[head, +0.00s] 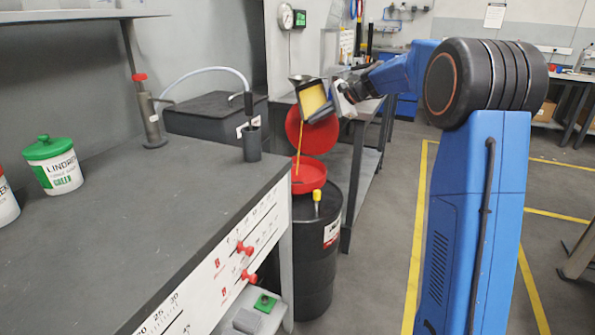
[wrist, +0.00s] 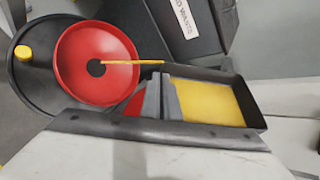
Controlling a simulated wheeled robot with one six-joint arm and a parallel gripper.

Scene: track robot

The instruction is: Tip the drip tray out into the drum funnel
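My gripper (head: 338,100) is shut on the near wall of the drip tray (head: 329,102). The tray is dark, holds yellow liquid and is steeply tilted above the drum. A thin yellow stream falls from its lower corner into the red funnel (head: 309,181) on the black drum (head: 314,262). In the wrist view the gripper fingers (wrist: 161,98) pinch the tray's edge, and yellow liquid still covers the floor of the tray (wrist: 258,113). The stream lands inside the funnel (wrist: 112,40), near its dark centre hole. A round red lid (head: 318,136) stands up behind the funnel.
A yellow cap (head: 317,196) sticks up from the drum's top beside the funnel. A grey workbench (head: 150,215) is at the left, with a dark cup (head: 251,143) near its edge. A second bench (head: 362,135) stands behind the drum. Open floor lies to the right.

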